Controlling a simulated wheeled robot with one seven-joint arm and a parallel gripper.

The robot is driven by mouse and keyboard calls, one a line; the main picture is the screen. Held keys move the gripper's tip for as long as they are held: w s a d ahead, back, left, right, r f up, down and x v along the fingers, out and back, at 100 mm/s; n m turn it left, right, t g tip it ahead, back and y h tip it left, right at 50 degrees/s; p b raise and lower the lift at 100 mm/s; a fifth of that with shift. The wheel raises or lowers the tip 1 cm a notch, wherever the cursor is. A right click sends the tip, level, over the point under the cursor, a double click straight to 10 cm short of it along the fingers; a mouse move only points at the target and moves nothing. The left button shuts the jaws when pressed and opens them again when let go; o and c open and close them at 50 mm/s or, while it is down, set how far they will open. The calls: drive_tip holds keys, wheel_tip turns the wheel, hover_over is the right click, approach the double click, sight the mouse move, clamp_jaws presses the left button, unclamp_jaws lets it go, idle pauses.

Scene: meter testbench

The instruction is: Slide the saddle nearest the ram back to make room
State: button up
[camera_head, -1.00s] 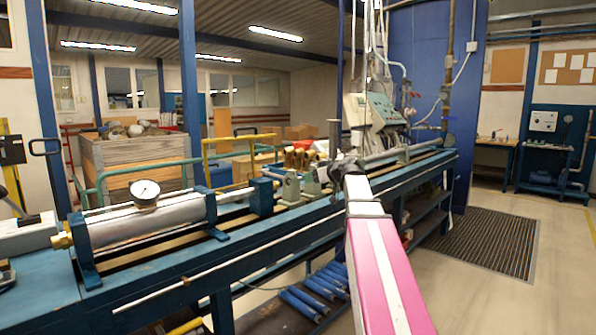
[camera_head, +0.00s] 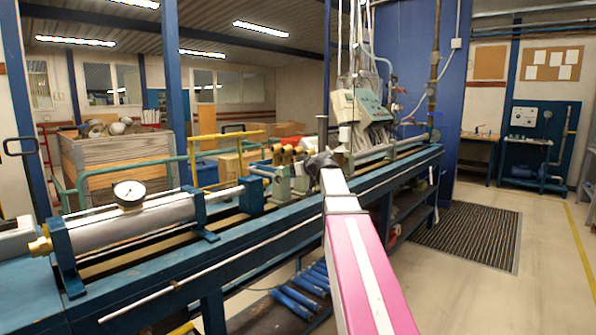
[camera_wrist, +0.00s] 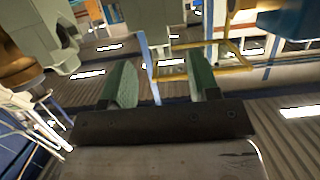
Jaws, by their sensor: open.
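The ram (camera_head: 150,218), a silver cylinder with a dial gauge on top, lies on the left part of the blue bench. Its rod runs right to a blue block (camera_head: 252,194). Just right of that block stands the nearest saddle (camera_head: 281,188), a grey-green support, with another saddle (camera_head: 300,184) beside it. My gripper (camera_head: 322,160) is right of the saddles, its jaws mostly hidden by my arm. In the wrist view my gripper (camera_wrist: 162,82) shows two green-padded fingers apart with nothing between them. A grey-green part (camera_wrist: 45,35) and a brass piece (camera_wrist: 20,70) are at upper left there.
The blue bench (camera_head: 250,236) runs from front left to back right, with blue cylinders (camera_head: 300,292) on its lower shelf. A control box (camera_head: 362,108) stands behind it. Yellow and green rails (camera_head: 205,160) and a wooden crate (camera_head: 115,165) are behind.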

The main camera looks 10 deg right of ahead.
sight(281, 187)
drive_tip(key=x, duration=0.6)
drive_tip(key=shift+w+a+f, duration=0.1)
drive_tip(key=shift+w+a, duration=0.05)
drive_tip(key=shift+w, duration=0.1)
clamp_jaws()
